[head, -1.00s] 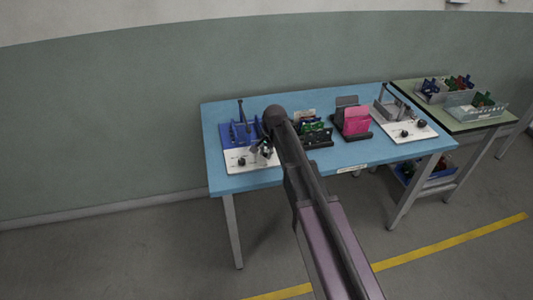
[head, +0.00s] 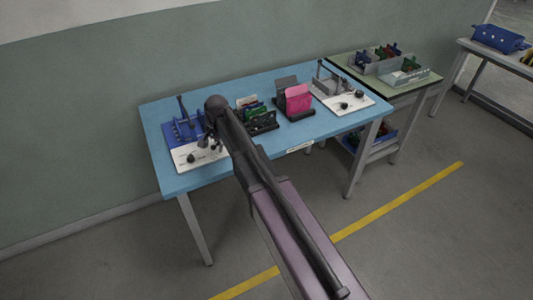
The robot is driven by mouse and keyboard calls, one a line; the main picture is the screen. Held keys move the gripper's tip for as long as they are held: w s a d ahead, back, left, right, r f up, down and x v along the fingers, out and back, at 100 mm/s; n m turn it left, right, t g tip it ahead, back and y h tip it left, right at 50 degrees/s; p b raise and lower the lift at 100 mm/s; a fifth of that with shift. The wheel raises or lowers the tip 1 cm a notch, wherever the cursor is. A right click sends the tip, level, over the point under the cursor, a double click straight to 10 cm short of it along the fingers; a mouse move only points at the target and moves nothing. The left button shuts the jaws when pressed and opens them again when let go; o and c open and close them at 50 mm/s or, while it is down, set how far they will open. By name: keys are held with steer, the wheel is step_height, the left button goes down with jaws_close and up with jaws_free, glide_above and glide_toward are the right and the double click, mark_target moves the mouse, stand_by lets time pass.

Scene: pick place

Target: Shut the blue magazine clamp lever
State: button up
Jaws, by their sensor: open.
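The blue magazine (head: 184,134) stands at the left end of the blue table, at the back of a white base plate (head: 184,162). Its dark clamp lever (head: 181,104) points up, nearly upright. My gripper (head: 211,142) is small and partly hidden by my arm. It is open, just right of the blue magazine, over the plate's right part. I cannot tell whether it touches anything.
The blue table (head: 240,160) also bears a black rack with green boards (head: 258,121), a pink item (head: 298,99) in a dark holder, and a grey fixture (head: 327,85) on another white plate. A green table (head: 418,86) with bins stands to the right.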

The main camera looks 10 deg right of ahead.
mark_target(225, 150)
steer(key=shift+d+n, duration=0.6)
steer(key=shift+n, duration=0.7)
steer(key=n, duration=0.1)
steer(key=d+n+g, duration=0.1)
steer(key=n, duration=0.1)
steer(key=shift+d+n, duration=0.2)
steer(key=shift+n, duration=0.1)
steer(key=n, duration=0.1)
steer(key=d+n, duration=0.1)
steer(key=n, duration=0.1)
steer(key=w+n+g, duration=0.1)
steer(key=n, duration=0.1)
steer(key=shift+w+d, duration=0.1)
steer(key=shift+d, duration=0.25)
step_height(225, 150, up, 14)
steer(key=w+d+p, duration=0.1)
steer(key=d+p, duration=0.1)
steer(key=p, duration=1.2)
steer(key=s+d+f+m+b, duration=0.1)
steer(key=s+d, duration=0.3)
steer(key=s, duration=0.3)
steer(key=s+d+f+m+h+b, duration=0.1)
steer(key=s+d, duration=0.3)
steer(key=s, duration=0.4)
steer(key=s+d+f+m+t+b, duration=0.1)
steer(key=s+d+m, duration=0.2)
steer(key=s+d, duration=0.2)
steer(key=s, duration=0.3)
steer(key=shift+f+h, duration=0.15)
steer(key=shift+h, duration=0.25)
